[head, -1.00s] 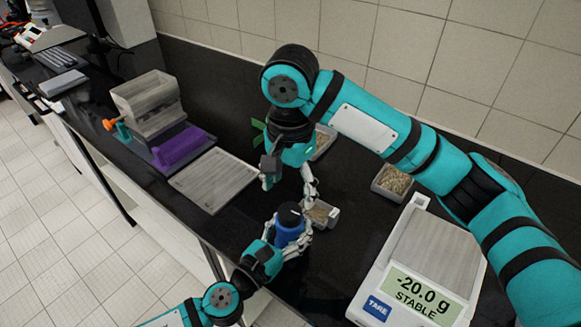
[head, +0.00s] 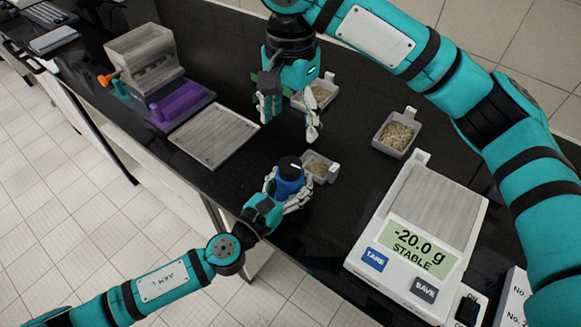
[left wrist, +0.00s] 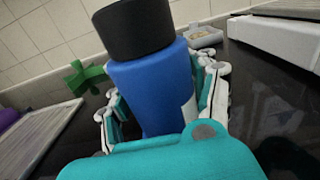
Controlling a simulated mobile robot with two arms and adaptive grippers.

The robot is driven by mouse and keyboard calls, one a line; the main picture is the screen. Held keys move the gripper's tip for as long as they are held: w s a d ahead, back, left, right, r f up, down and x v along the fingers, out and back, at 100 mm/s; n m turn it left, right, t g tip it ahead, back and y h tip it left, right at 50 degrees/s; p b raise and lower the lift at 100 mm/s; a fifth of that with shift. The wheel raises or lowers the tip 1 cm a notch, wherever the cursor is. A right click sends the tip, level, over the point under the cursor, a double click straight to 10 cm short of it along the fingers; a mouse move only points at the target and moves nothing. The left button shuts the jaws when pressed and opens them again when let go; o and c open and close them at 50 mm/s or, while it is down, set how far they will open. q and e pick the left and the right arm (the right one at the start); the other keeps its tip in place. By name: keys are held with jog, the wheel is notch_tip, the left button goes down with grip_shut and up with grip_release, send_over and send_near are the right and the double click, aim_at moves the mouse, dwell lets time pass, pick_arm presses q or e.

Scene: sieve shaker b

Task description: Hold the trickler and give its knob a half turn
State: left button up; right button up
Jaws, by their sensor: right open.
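The trickler (head: 288,183) is a blue body with a black knob (head: 290,167) on top that carries a white mark. It stands upright near the counter's front edge. My left gripper (head: 288,196) is shut on the blue body; in the left wrist view the fingers flank the trickler (left wrist: 150,85) on both sides, below the black knob (left wrist: 132,28). My right gripper (head: 290,128) is open and empty, pointing down above and behind the knob, apart from it. Whether the trickler's base touches the counter is hidden.
A small tray of grain (head: 320,168) sits just behind the trickler. More grain trays (head: 397,135) stand farther back. The scale (head: 425,215) reads -20.0 g at the right. A flat grey plate (head: 215,137) and a grey-and-purple device (head: 150,75) are at the left.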

pick_arm(q)
jog(key=o, duration=0.5)
jog(key=shift+o, duration=0.2)
jog(key=shift+s, duration=0.1)
jog(key=v, duration=1.2)
